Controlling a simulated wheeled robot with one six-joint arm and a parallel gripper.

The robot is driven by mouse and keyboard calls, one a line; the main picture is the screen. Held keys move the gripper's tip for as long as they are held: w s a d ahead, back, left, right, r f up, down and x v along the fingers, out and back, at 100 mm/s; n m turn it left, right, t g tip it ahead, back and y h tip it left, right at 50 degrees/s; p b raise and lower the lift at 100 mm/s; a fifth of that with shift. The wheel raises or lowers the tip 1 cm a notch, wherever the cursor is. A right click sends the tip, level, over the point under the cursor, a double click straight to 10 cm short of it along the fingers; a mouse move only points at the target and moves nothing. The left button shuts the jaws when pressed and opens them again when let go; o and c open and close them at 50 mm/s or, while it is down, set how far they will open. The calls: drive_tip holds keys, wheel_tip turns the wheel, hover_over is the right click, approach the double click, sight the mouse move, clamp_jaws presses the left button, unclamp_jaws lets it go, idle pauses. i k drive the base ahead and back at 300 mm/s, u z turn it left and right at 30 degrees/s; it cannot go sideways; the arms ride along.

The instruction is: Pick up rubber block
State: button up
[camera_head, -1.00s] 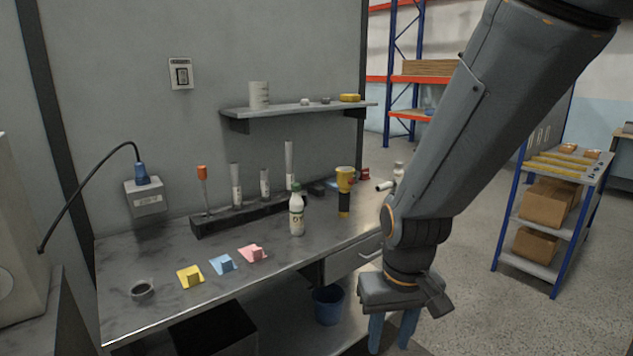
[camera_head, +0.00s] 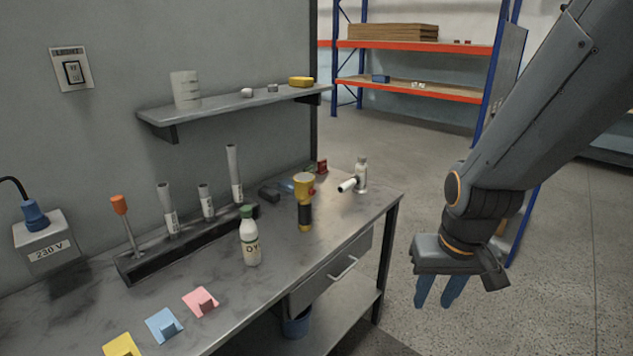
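My gripper (camera_head: 437,304) hangs pointing down at the right, over the floor beyond the bench's right end. Its two blue fingers are apart with nothing between them. No thing can be named the rubber block for certain. A small dark block (camera_head: 268,194) lies on the bench near the right end of the tube rack. A yellow block-like thing (camera_head: 301,82) and small pale pieces, one of them a whitish lump (camera_head: 247,93), sit on the wall shelf. My gripper is well apart from all of these.
The metal bench (camera_head: 345,235) carries a dark rack (camera_head: 190,245) with tubes, a white bottle (camera_head: 250,238), a yellow-black flashlight (camera_head: 304,205), and yellow, blue and pink holders along the front. The wall shelf (camera_head: 220,106) overhangs the back. Floor right of the bench is clear.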

sight(265, 193)
drive_tip(key=z, duration=0.25)
drive_tip(key=i, duration=2.05)
drive_tip(key=u, duration=0.65)
